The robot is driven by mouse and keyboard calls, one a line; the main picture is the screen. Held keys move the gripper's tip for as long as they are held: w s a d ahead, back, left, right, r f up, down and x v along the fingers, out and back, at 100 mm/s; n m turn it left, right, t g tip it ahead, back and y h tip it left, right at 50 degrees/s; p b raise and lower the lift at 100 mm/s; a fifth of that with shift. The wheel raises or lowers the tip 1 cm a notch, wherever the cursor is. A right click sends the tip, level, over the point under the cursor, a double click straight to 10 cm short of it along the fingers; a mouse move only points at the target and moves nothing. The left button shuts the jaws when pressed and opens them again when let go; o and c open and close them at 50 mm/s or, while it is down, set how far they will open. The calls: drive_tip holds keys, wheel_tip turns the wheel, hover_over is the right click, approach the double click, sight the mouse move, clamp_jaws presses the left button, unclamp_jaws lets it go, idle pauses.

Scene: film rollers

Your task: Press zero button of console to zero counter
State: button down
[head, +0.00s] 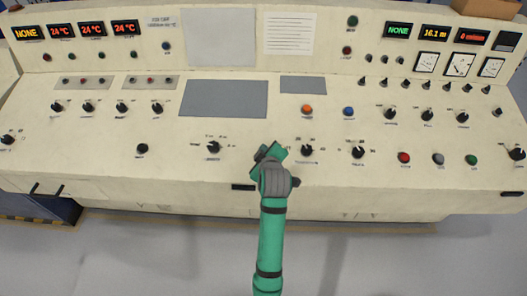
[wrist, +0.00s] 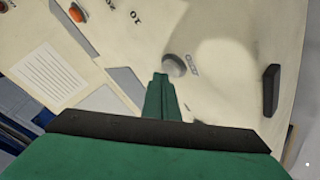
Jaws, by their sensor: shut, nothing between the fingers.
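The cream console (head: 60,165) spans the head view. A green display (head: 397,30) reads NONE, and an amber display (head: 435,31) beside it reads about 16.1 m. My gripper (head: 266,151) is shut and empty over the console's front middle. In the wrist view my fingertips (wrist: 160,77) are just beside a round grey button (wrist: 174,65) with a small label to its right. I cannot read that label or tell whether the tips touch the button. In the head view my arm seems to hide this button.
An orange button (head: 307,109) and a blue button (head: 348,111) lie behind my gripper. Dark knobs (head: 213,147) and (head: 306,150) flank it. Red (head: 404,157), grey (head: 438,158) and green (head: 471,159) buttons are at right. A dark handle (head: 243,187) is on the front edge.

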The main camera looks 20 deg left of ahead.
drive_tip(key=shift+w+f, duration=0.1)
drive_tip(key=shift+f, duration=0.4)
idle(0.5)
idle(0.3)
drive_tip(key=shift+s+r, duration=0.2)
drive_tip(key=shift+r, duration=0.7)
drive_tip(key=shift+r, duration=0.1)
drive_tip(key=r, duration=0.2)
drive_tip(key=s+r, duration=0.1)
drive_tip(key=r, duration=0.1)
drive_tip(key=shift+d+r, duration=0.2)
drive_tip(key=shift+r, duration=0.15)
drive_tip(key=shift+a, duration=0.1)
idle(0.5)
